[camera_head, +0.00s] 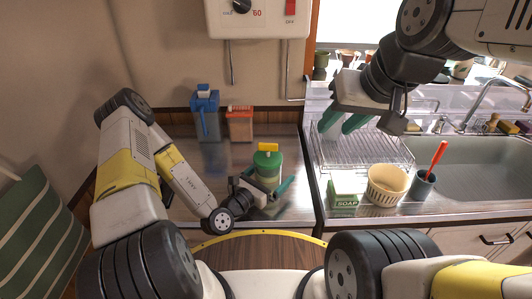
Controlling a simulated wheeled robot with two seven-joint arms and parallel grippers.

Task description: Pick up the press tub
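The press tub appears to be the green tub with a yellow press top (267,165), standing upright on the steel counter left of the sink. My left gripper (264,184) is low at the tub's front, with its fingers spread and one teal finger showing along the tub's right side. The other finger is hard to make out, and the tub's lower front is partly hidden by the gripper. I cannot tell if the fingers touch it. My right gripper (343,120) is open and empty above the wire dish rack (388,151), well right of the tub.
A blue container (205,115) and an orange box (240,123) stand behind the tub against the wall. A soap box (345,190), a cream basket (388,184) and a dark cup with a red-handled tool (423,186) stand right of the counter's raised edge. The sink (470,165) is farther right.

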